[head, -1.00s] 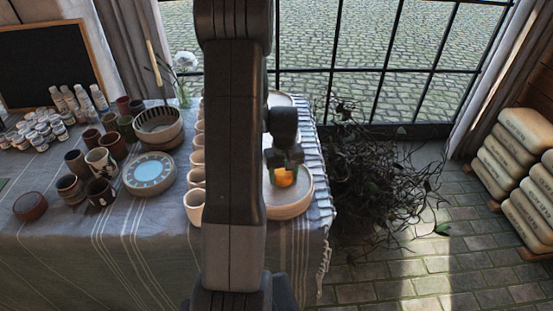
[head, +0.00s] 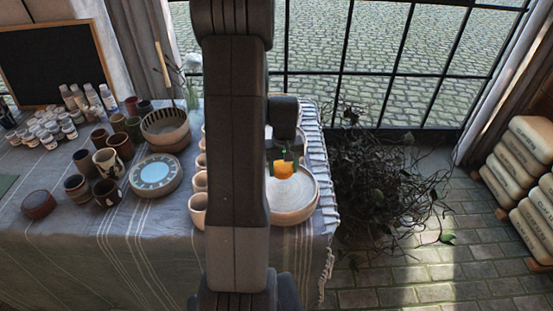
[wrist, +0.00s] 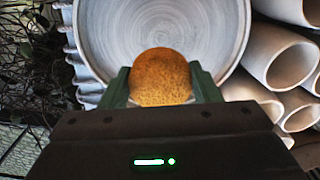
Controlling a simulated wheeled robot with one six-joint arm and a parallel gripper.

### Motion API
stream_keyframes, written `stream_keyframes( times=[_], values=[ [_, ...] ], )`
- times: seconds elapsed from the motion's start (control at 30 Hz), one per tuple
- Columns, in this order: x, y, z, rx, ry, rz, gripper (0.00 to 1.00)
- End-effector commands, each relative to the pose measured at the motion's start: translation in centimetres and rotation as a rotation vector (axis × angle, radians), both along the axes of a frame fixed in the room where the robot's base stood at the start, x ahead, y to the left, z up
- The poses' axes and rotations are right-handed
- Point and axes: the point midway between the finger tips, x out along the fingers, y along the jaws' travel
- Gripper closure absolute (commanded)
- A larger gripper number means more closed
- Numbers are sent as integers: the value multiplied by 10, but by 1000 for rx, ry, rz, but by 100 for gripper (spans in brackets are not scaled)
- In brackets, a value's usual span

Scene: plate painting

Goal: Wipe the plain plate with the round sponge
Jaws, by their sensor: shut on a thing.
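The round orange sponge (head: 285,169) is between the fingers of my gripper (head: 287,157), which is shut on it. In the wrist view the sponge (wrist: 160,77) sits between two green fingertips (wrist: 163,88). The plain plate (head: 292,202) is pale grey with a raised rim and stands at the right end of the table. In the wrist view the plate (wrist: 215,35) fills the upper middle, with the sponge in front of its lower part. I cannot tell whether the sponge touches the plate. My arm hides part of the plate's left side in the head view.
White cups (head: 198,209) stand in a row left of the plate, close to it; they also show in the wrist view (wrist: 278,57). A painted blue plate (head: 155,175), a striped bowl (head: 166,127) and brown cups stand farther left. The table's fringed edge (head: 329,214) is just right of the plate.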

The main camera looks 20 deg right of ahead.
Motion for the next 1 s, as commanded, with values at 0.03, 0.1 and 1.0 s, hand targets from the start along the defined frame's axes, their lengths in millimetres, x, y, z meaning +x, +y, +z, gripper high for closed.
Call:
stream_keyframes(
  times=[0.03, 0.1, 1.0],
  values=[
    [0, 1, 8, 0, -1, 1, 65],
    [0, 2, 15, 0, -1, 1, 65],
    [1, 7, 40, 0, 0, 2, 65]
  ],
)
